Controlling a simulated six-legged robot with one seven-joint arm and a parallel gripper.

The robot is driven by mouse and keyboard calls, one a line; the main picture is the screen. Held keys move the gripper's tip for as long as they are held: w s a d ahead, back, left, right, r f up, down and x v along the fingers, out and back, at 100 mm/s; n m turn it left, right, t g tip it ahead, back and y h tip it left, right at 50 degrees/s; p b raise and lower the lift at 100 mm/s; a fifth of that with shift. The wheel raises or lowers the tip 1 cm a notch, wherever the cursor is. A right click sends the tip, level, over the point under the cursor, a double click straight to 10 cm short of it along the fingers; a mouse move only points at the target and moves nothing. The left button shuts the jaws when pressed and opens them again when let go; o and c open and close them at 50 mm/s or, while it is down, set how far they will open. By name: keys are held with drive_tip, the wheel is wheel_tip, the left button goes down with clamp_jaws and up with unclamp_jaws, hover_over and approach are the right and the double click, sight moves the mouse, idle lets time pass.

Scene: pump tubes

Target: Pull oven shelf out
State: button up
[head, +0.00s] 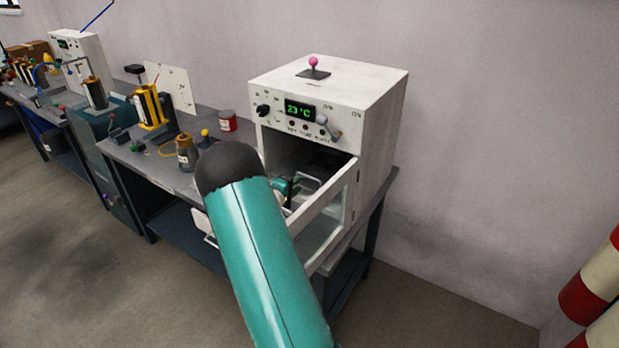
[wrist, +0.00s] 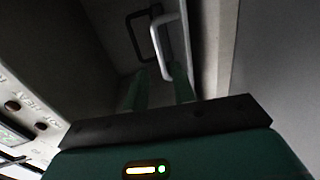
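The oven (head: 330,100) is a white box on the bench, with its glass door (head: 325,220) swung open and reaching toward the front. Inside is the shelf (head: 312,184), pale and partly hidden by my arm and the door frame. A light grey handle (wrist: 158,45) shows in the wrist view, inside the dark oven space. My gripper (head: 287,188) is at the oven opening, mostly hidden behind my arm. In the wrist view my gripper (wrist: 156,75) has its two green fingers apart, with the near end of the handle between or just beside them; contact cannot be told.
The oven's control panel (wrist: 25,115) is close at the left of the wrist view. The floor at the right is clear up to red-and-white posts (head: 590,290).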

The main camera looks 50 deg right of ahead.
sight(309, 177)
drive_tip(key=x, duration=0.8)
drive_tip(key=shift+d+f, duration=0.1)
drive_tip(key=shift+d, duration=0.15)
drive_tip(key=shift+c, duration=0.3)
clamp_jaws()
